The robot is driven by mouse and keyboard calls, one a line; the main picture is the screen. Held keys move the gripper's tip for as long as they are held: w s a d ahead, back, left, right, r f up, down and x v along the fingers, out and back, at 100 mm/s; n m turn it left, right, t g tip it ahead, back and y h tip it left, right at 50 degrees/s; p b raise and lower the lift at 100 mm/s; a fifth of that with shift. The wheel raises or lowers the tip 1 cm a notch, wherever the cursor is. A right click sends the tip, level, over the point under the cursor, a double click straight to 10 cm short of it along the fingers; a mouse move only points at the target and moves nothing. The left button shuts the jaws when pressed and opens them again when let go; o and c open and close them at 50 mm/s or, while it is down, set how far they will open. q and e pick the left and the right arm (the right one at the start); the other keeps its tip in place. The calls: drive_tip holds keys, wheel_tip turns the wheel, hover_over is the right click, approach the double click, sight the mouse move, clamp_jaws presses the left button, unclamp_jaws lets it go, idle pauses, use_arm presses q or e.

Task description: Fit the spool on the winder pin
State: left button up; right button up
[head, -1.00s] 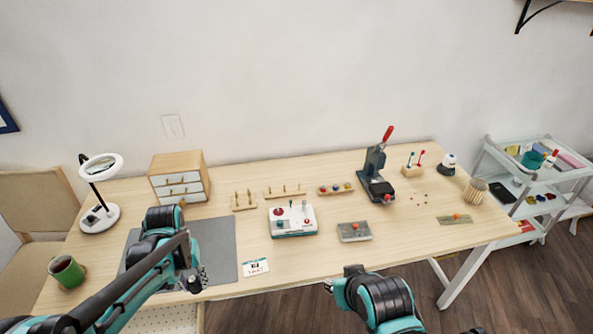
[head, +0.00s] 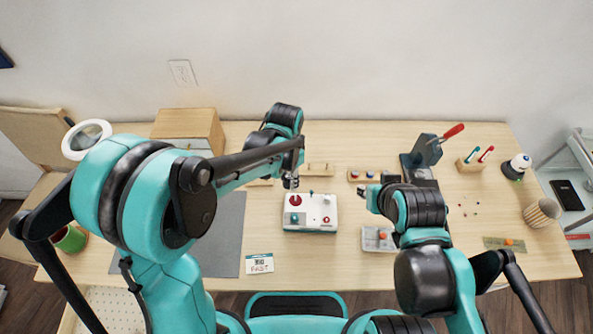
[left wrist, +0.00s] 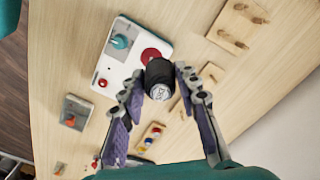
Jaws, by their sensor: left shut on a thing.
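My left gripper (head: 291,181) is shut on a dark spool (left wrist: 160,73), which sits between its two fingertips in the left wrist view with its pale round end toward the camera. The winder (head: 309,222) is a white box with a red disc, knobs and a teal base edge. In the head view the left gripper is over the back left of the winder. In the left wrist view the spool overlaps the winder (left wrist: 122,78) beside its red disc (left wrist: 150,56). I cannot tell whether they touch. The winder pin is not clear. My right gripper (head: 364,193) is right of the winder, its jaws unclear.
A peg rack (head: 320,170) and a tray of coloured spools (head: 362,175) lie behind the winder. A grey press with a red handle (head: 423,151) and a small grey tray (head: 376,240) stand to the right. A card (head: 260,263) and grey mat (head: 227,235) lie to the left.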

use_arm(q)
drive_tip(key=shift+s+d+m, duration=0.2)
drive_tip(key=shift+d+m, duration=0.3)
drive_tip(key=shift+d, duration=0.4)
drive_tip(key=shift+s+d, duration=0.15)
drive_tip(key=shift+d, duration=0.05)
drive_tip(key=shift+s+f, duration=0.1)
drive_tip(key=shift+f, duration=0.15)
drive_tip(key=shift+f+b, duration=1.5)
drive_tip(key=shift+f, duration=0.4)
drive_tip(key=shift+a+f+b, duration=0.1)
drive_tip(key=shift+f+b, duration=0.7)
drive_tip(key=shift+b, duration=0.2)
idle(1.1)
drive_tip(key=shift+f+b, duration=1.1)
drive_tip(key=shift+f, duration=0.1)
idle(1.5)
